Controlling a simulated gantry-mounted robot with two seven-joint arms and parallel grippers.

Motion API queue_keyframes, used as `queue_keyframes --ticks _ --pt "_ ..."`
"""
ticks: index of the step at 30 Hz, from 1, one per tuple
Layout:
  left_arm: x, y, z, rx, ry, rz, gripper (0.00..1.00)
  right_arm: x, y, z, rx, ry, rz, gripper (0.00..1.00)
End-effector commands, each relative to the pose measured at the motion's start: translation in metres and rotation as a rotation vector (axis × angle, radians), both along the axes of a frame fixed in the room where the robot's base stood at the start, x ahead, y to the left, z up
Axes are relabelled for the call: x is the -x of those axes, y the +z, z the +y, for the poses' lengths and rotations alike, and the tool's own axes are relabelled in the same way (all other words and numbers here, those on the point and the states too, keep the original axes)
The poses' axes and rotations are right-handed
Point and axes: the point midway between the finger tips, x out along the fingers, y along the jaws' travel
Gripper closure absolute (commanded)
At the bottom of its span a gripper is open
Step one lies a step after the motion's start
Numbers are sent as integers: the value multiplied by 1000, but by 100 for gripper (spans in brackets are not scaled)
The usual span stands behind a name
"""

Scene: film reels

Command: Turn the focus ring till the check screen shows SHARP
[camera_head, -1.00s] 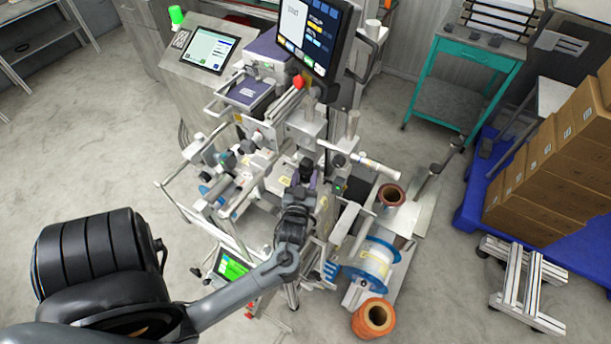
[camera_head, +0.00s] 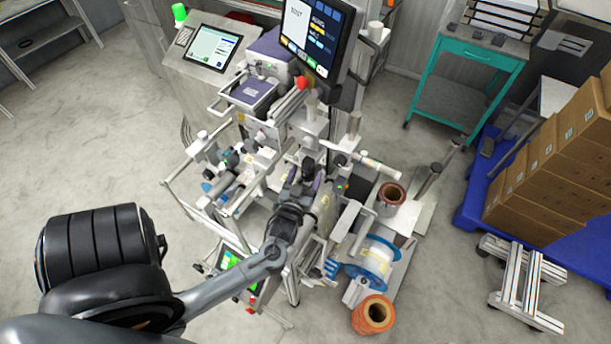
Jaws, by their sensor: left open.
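The machine (camera_head: 262,135) stands in the middle of the head view. A large upright display (camera_head: 312,28) hangs at its top, with a white panel and coloured buttons; its text is too small to read. I cannot tell which display is the check screen, and I see no word SHARP. My left gripper (camera_head: 306,178) is open at the machine's front, among its rollers and brackets. The focus ring cannot be made out there; the gripper and wrist cover that part. My right gripper is not in view.
A tilted tablet (camera_head: 213,47) stands at the back left, and a small green-lit screen (camera_head: 234,261) sits low behind my forearm. A white-blue reel (camera_head: 370,260) and an orange roll (camera_head: 373,314) are right of my wrist. Brown boxes (camera_head: 545,170) stand far right.

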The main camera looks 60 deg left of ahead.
Motion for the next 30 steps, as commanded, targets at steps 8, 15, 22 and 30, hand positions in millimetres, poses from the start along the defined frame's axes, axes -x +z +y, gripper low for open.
queue_keyframes --ticks 8,15,22,30 --pt "22 -2 -20 3 1 2 27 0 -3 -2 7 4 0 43" --pt "52 -2 -48 3 0 2 27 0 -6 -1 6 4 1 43" --pt "72 -1 -67 1 0 1 27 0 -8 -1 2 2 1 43" --pt "79 0 -73 1 0 -1 27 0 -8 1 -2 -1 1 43"
